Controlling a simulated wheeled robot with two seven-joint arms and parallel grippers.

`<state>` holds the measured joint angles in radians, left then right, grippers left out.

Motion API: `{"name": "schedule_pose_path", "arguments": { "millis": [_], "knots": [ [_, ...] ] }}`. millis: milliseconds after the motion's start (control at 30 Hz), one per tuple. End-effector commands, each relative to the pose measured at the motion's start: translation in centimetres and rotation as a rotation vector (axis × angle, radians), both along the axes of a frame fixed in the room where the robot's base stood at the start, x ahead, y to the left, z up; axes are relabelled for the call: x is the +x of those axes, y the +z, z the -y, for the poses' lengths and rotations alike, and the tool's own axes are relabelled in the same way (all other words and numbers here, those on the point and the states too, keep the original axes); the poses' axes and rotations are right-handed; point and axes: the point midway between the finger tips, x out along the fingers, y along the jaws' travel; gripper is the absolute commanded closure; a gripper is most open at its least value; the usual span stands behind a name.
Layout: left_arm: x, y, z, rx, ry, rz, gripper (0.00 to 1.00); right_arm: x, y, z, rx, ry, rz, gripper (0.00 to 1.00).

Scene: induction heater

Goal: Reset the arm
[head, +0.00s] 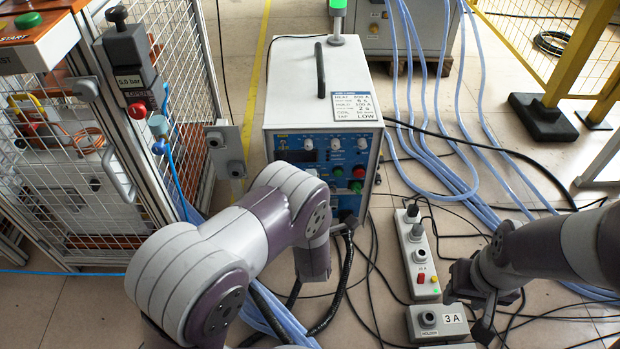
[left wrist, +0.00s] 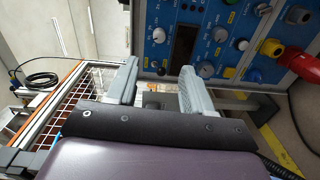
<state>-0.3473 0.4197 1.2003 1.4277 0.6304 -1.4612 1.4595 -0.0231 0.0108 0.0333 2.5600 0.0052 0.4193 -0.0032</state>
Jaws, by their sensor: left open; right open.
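My left arm (head: 255,235) reaches in from the lower left, in front of the induction heater cabinet (head: 300,90). Its gripper is not clear in the head view. In the left wrist view my left gripper (left wrist: 159,70) is open, with two grey fingers apart and nothing seen between them. It faces the blue control panel (left wrist: 215,35) with its knobs; whether it touches anything there I cannot tell. My right gripper (head: 474,304) is open and empty, low at the right, close to the power strip (head: 420,262) and the 3 A holder box (head: 438,322).
A mesh cage (head: 190,90) with a pressure switch box (head: 130,60) stands at the left. Light blue hoses (head: 440,165) and black cables cross the floor. A yellow frame (head: 580,50) stands at the upper right. Floor between cage and heater is partly clear.

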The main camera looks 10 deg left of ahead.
Motion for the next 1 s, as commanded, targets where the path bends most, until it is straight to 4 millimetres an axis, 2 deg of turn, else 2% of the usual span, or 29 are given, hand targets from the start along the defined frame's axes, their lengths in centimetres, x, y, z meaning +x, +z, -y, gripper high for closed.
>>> {"name": "schedule_pose_path", "arguments": {
  "millis": [367, 433, 500, 567, 600, 667, 700, 800, 933, 1000],
  "knots": [
    [0.0, -0.3, 0.0, 0.045, -0.003, -0.030, 0.49, 0.0, 0.0, 0.0, 0.000, 0.000, 0.000, 0.57],
    [-0.4, -3.2, 0.5, 0.151, -0.048, -0.197, 0.49, 0.0, 0.0, 0.0, 0.000, 0.000, 0.000, 0.57],
    [-2.5, -7.6, 1.8, 0.309, -0.186, -0.485, 0.49, 0.0, 0.0, 0.0, 0.000, 0.000, 0.000, 0.57],
    [-4.8, -9.0, 3.3, 0.470, -0.384, -0.743, 0.49, 0.0, 0.6, 0.0, 0.000, 0.000, 0.000, 0.57],
    [-6.7, -8.4, 3.9, 0.576, -0.541, -0.894, 0.49, 0.0, 1.3, 0.0, 0.000, 0.000, 0.000, 0.57],
    [-10.2, -6.1, 4.2, 0.721, -0.786, -1.074, 0.49, 0.0, 2.6, 0.0, 0.000, 0.000, 0.000, 0.57],
    [-12.7, -3.8, 3.9, 0.808, -0.949, -1.166, 0.49, 0.0, 3.4, 0.0, 0.000, 0.000, 0.000, 0.57],
    [-18.5, 2.2, 2.0, 0.959, -1.271, -1.302, 0.49, 0.0, 5.2, 0.0, 0.000, 0.000, 0.001, 0.57],
    [-23.5, 9.9, -0.9, 1.056, -1.469, -1.368, 0.49, 0.0, 7.5, 0.0, 0.000, 0.000, 0.000, 0.57],
    [-24.0, 14.6, -2.5, 1.083, -1.416, -1.344, 0.49, 0.0, 9.4, 0.0, 0.000, 0.000, 0.000, 0.57]
  ]
}}
